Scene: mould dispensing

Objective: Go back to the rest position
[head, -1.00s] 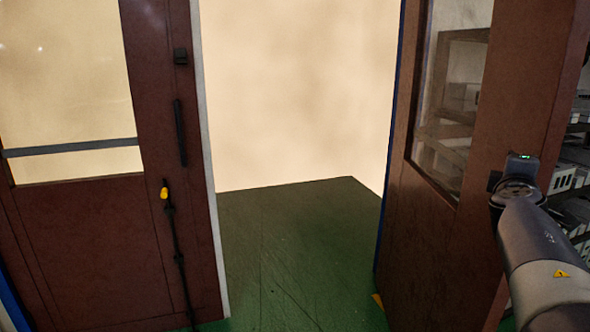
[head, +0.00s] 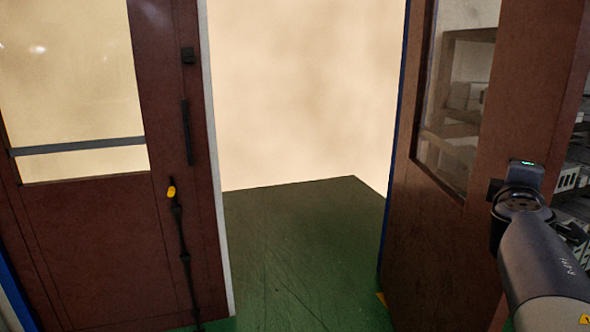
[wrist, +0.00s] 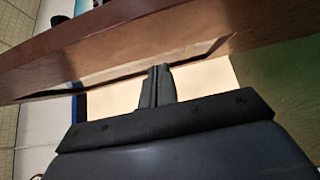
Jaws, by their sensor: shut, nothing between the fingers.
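My gripper (wrist: 157,84) shows in the wrist view, its two dark fingers together with nothing between them. It points toward a brown door panel that crosses the top of that view. In the head view my arm comes in at the lower right, in front of the open right door (head: 460,250). The gripper's fingers cannot be made out there. Whether the gripper touches the door cannot be told.
A left door (head: 100,240) with a window, a dark handle and a yellow-tipped black rod stands left of the opening. Green floor (head: 300,250) lies clear between the doors. Shelves with grey boxes (head: 570,180) stand at the far right.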

